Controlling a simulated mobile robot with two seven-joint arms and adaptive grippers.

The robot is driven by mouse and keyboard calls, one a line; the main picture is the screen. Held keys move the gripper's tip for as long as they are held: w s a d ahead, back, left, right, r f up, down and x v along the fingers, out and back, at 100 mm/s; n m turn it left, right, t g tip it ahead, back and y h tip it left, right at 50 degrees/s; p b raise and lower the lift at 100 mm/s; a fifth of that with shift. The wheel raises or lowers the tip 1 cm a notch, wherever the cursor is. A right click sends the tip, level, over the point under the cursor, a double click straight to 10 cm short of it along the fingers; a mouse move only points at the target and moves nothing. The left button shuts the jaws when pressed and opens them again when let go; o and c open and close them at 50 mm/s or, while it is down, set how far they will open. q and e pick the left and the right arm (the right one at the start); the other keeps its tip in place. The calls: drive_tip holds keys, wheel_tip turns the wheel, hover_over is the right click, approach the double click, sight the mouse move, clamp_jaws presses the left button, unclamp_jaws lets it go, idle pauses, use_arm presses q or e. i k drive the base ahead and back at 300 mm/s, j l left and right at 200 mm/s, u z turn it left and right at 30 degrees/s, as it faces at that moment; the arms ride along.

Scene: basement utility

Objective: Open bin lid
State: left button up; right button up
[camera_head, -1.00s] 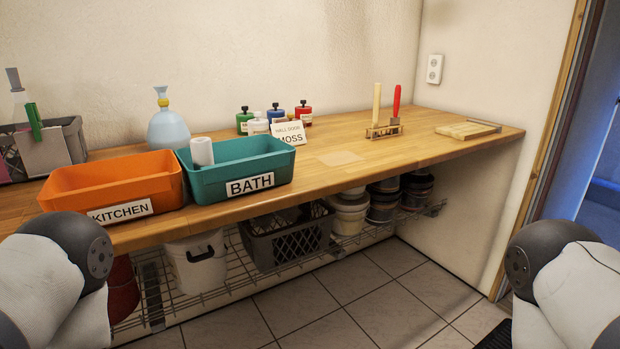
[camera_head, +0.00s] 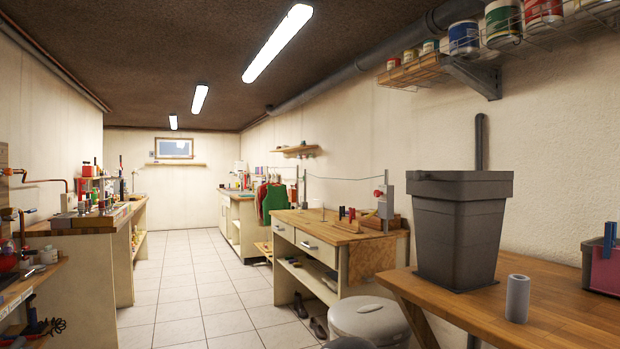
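A round grey container with a domed, closed lid (camera_head: 370,312) stands on the floor at the bottom centre-right, beside the wooden worktop. Its lower part is cut off by the frame. A dark grey square bin (camera_head: 460,235), tapering downward, stands upright on the worktop at the right. A flat wide band runs around its top; I cannot tell whether that is a lid or a rim. I cannot tell which of the two is the task's bin. Neither of my grippers is in view.
The near worktop (camera_head: 530,318) fills the lower right, with a grey cylinder (camera_head: 517,298) on it. A workbench with drawers (camera_head: 320,245) stands behind the round container. A tiled aisle (camera_head: 195,290) runs clear to the back wall. Cluttered benches (camera_head: 95,245) line the left.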

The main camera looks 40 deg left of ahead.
sight(418, 176)
drive_tip(key=u, duration=0.8)
